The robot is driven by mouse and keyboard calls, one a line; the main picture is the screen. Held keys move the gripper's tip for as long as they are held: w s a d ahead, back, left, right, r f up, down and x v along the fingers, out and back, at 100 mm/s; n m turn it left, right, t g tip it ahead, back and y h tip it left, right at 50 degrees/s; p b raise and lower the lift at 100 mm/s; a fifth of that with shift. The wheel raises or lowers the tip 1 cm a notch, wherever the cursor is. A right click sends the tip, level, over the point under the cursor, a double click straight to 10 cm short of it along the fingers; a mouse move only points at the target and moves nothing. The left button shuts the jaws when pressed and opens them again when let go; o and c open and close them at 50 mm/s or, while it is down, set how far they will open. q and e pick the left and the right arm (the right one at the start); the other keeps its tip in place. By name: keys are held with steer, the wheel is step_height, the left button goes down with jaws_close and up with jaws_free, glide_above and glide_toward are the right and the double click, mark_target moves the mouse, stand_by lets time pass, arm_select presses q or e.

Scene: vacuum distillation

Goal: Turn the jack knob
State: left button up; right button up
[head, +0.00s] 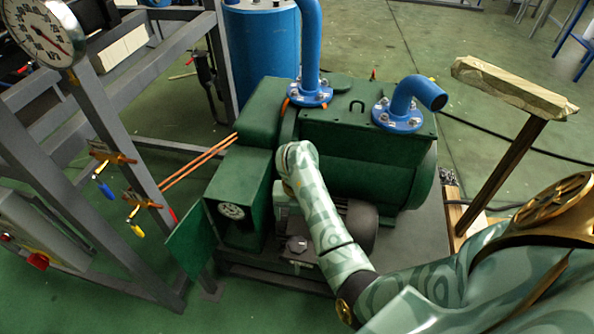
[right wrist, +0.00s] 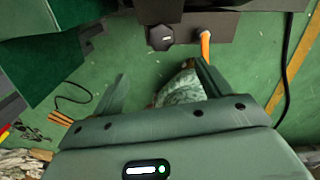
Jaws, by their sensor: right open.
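A dark, many-sided knob (right wrist: 160,37) shows at the top middle of the right wrist view, on the edge of a dark grey base; it looks like the jack knob. My right gripper (right wrist: 162,70) is open, its two green fingers spread apart below the knob in that view. Nothing is between the fingers at their tips, and they look apart from the knob. In the head view my right arm reaches over the front of the green pump (head: 350,130), and its forearm hides most of the gripper. A dark cap-like part (head: 297,245) shows beside the forearm. My left gripper is out of view.
An orange pipe end (right wrist: 205,42) sticks out right of the knob. Blue flanged pipes (head: 309,92) rise from the pump. A grey frame with a gauge (head: 40,30) and valves (head: 112,158) stands left. A wooden post (head: 500,175) stands right. Green floor lies around.

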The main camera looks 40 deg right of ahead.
mark_target(297, 244)
step_height(297, 244, down, 14)
steer(key=b, duration=0.7)
steer(key=shift+d+f+b, duration=0.1)
steer(key=shift+f+b, duration=0.25)
steer(key=shift+f, duration=0.2)
steer(key=shift+c, duration=1.2)
steer(key=c, duration=0.8)
steer(key=shift+o, duration=0.3)
steer(key=shift+r+n+p, duration=0.35)
steer(key=shift+n+p, duration=0.3)
steer(key=shift+n, duration=0.85)
steer(key=shift+f+n+p, duration=0.15)
steer(key=shift+n+p, duration=0.15)
steer(key=shift+p, duration=0.1)
steer(key=shift+f, duration=0.1)
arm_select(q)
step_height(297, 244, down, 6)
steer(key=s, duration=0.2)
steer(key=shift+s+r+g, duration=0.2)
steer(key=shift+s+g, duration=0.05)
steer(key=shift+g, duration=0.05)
arm_select(e)
steer(key=o, duration=1)
